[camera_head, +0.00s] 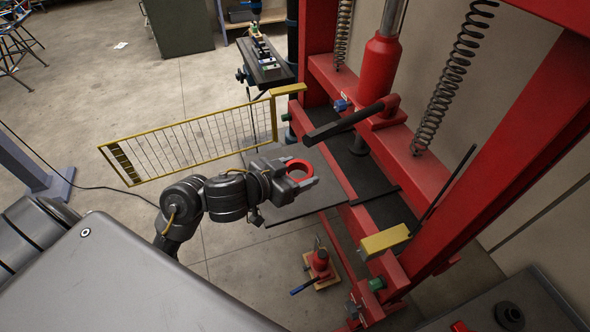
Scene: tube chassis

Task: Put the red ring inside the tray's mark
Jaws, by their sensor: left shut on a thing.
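My left gripper (306,175) is shut on the red ring (299,164) near the middle of the view. The ring shows as a red arc at the jaws, and its lower part is hidden by the fingers. Behind and below the gripper in the picture is a flat grey plate (283,211), beside the red press. I cannot tell whether this plate is the tray, and no mark shows clearly on it. My right gripper is not in view.
The red press frame (345,207) with springs and a black lever (345,124) stands close on the right. A yellow wire guard (190,143) is behind my arm. A small red jack (320,264) is on the floor. A dark surface (500,292) holds a black round part (509,316).

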